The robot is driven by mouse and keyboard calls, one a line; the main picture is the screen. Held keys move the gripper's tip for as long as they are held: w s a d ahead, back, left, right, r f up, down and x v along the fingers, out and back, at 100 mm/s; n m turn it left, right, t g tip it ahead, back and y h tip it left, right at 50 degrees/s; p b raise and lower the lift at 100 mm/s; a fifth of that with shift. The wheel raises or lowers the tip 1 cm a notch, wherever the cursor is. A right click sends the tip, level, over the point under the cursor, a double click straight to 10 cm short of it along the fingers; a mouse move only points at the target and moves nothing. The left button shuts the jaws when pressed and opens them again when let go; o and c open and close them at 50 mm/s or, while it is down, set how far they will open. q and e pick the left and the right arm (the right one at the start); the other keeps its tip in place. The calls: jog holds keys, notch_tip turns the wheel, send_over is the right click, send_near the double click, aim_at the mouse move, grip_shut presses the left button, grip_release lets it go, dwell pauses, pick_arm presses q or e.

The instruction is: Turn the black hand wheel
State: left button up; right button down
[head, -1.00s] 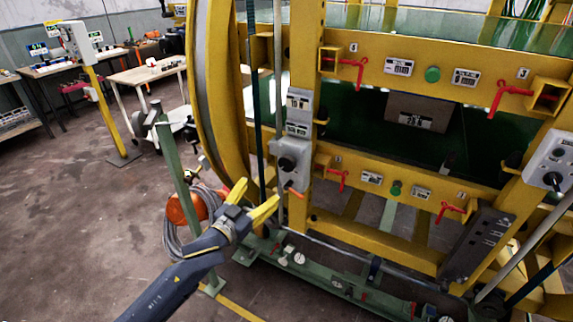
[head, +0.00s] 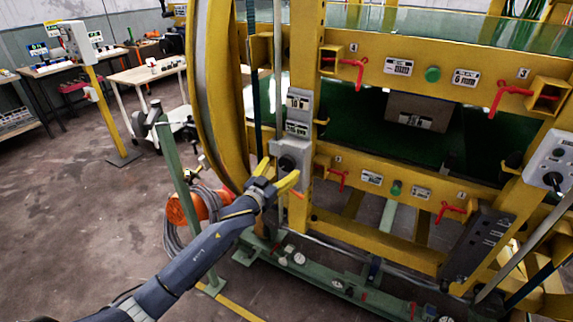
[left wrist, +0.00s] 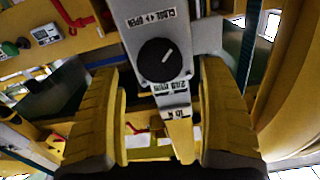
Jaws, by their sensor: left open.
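The black hand wheel (head: 287,162) is a round knob with a white mark on the grey control box (head: 297,128) on the yellow post. It shows large in the left wrist view (left wrist: 165,61), under a label reading CLOSE and OPEN. My left gripper (head: 279,171) has yellow fingers and is open and empty, with its tips close by the wheel. In the left wrist view the fingers (left wrist: 162,110) stand apart on either side of the box's lower part, with the wheel beyond and between them. I cannot tell whether they touch anything. My right gripper is not in view.
The yellow ring (head: 213,100) of the machine stands just left of the wheel. Red handles (head: 353,70) stick out from the frame at right. A green post (head: 174,165) and an orange hose reel (head: 186,208) stand near my left arm. Open floor lies at left.

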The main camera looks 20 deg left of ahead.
aim_at(286, 165)
pick_arm(q)
jog(key=shift+x, duration=2.15)
jog(key=c, duration=1.3)
jog(key=shift+o, duration=0.2)
jog(key=shift+m, duration=0.4)
jog(key=m, duration=0.4)
jog(key=shift+m, duration=0.4)
jog(key=m, duration=0.5)
jog(key=shift+m, duration=0.4)
